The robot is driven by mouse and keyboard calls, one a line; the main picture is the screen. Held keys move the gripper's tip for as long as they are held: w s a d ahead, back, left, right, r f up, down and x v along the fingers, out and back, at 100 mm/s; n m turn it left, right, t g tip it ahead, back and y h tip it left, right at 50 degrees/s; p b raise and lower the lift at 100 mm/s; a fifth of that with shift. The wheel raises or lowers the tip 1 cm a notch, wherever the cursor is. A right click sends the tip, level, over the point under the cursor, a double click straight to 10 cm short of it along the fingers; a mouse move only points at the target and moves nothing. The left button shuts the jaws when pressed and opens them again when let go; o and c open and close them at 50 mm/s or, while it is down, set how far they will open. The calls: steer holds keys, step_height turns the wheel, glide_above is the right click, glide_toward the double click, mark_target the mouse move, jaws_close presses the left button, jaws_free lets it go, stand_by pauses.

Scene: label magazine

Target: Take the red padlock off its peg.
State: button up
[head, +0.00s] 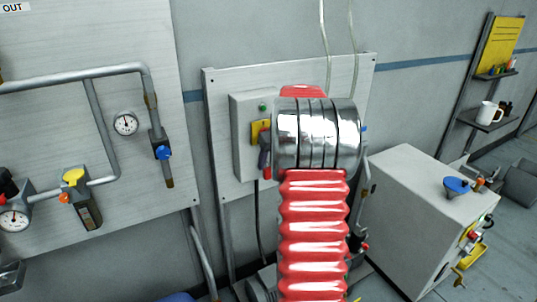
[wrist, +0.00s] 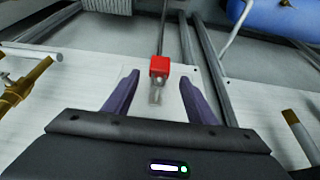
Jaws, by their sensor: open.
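The red padlock (wrist: 159,66) shows in the wrist view near the middle, with a pale metal shackle below its red body. It is in front of a white board (wrist: 235,92). My gripper (wrist: 160,78) is open, with one dark finger on each side of the padlock and a gap to both. The fingers do not touch it. The peg is too small and blurred to make out.
In the wrist view a blue rounded thing (wrist: 265,18) is at the top right, and brass pipe fittings (wrist: 30,88) are at the left. In the head view a grey box (head: 250,105) is on the panel, a white cabinet (head: 405,215) at the right, and pipes with gauges (head: 126,124) at the left.

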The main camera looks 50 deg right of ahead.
mark_target(269, 169)
steer(key=x, duration=0.6)
steer(key=shift+c, duration=0.2)
steer(key=c, duration=1.2)
steer(key=shift+r, duration=0.65)
steer(key=shift+s+a, duration=0.1)
steer(key=shift+s, duration=0.2)
steer(key=shift+s+a, duration=0.2)
steer(key=shift+s, duration=0.4)
steer(key=shift+s+a, duration=0.15)
steer(key=shift+s, duration=0.4)
steer(key=shift+s+a, duration=0.1)
steer(key=shift+s, duration=0.2)
steer(key=shift+s+a, duration=0.2)
steer(key=shift+s, duration=0.5)
